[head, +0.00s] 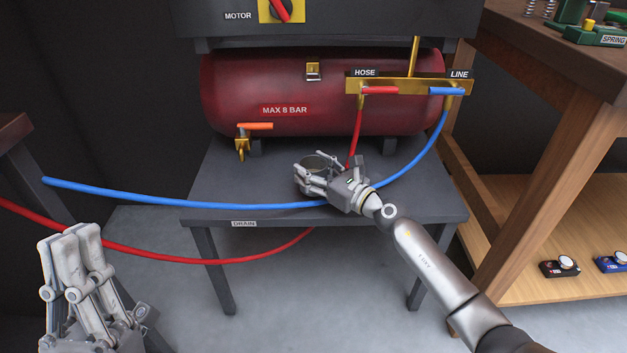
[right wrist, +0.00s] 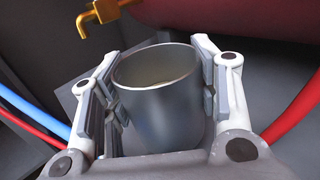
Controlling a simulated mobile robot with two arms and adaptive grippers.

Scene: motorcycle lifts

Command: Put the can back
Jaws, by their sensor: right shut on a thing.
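The can (right wrist: 158,100) is a grey, open-topped metal cup seen between the fingers of my right gripper (right wrist: 160,90) in the right wrist view. The fingers press on its two sides. In the head view the can (head: 318,162) is at or just above the grey stand, in front of the red tank, partly hidden by my right gripper (head: 316,177). I cannot tell whether its base touches the stand. My left gripper (head: 72,250) is at the lower left with its fingers upright, away from the stand; how far apart its fingertips are is unclear.
The red tank (head: 290,85) has a brass drain valve with an orange handle (head: 255,126). The grey stand (head: 215,185) carries a DRAIN label at its front edge. A blue hose (head: 150,196) and a red hose (head: 150,255) cross nearby. A wooden bench (head: 540,150) stands at the right.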

